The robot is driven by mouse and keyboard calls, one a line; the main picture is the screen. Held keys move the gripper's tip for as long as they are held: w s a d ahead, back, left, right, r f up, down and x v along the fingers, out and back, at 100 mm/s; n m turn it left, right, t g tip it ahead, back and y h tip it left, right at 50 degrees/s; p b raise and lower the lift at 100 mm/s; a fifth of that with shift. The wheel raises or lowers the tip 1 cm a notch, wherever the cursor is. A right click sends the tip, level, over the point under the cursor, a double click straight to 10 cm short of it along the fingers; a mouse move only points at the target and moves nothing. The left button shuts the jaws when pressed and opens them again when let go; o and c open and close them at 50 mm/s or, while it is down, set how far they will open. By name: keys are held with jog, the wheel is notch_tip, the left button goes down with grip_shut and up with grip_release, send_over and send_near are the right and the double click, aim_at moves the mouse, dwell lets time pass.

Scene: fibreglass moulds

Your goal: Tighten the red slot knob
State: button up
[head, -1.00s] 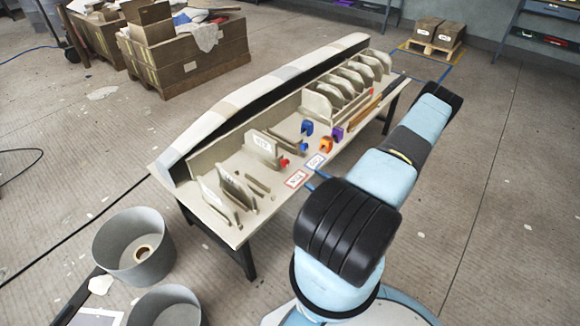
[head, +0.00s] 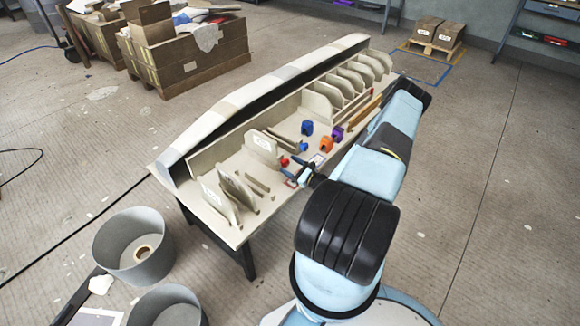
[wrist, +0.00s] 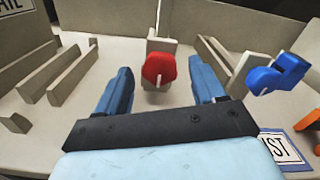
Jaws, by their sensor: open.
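The red slot knob (wrist: 158,68) is round, with a pale upright strip on its lower front, and sits against a beige upright block (wrist: 160,46) in the wrist view. In the head view the red knob (head: 284,162) is a small spot near the table's front edge. My gripper (wrist: 160,72) is open, its two blue fingers pointing at the knob, one to each side in the picture. The knob appears a little beyond the fingertips; contact is not visible. My gripper also shows in the head view (head: 294,173), just in front of the knob.
A blue knob (wrist: 277,74) stands close right of my gripper. A blue-bordered label (wrist: 285,149) lies on the table. Beige strips (wrist: 52,70) stand to the left. In the head view, orange (head: 326,144) and purple (head: 338,132) pieces are further right, with the long mould (head: 270,85) behind.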

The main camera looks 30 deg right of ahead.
jog(key=shift+w+a, duration=0.1)
jog(key=shift+w, duration=0.2)
jog(key=shift+c, duration=0.2)
jog(key=c, duration=1)
jog(key=shift+m, duration=0.3)
jog(key=m, duration=0.6)
jog(key=shift+m, duration=0.3)
jog(key=m, duration=0.3)
jog(key=shift+d, duration=0.2)
jog(key=shift+d+f+m, duration=0.1)
jog(key=shift+m, duration=1.8)
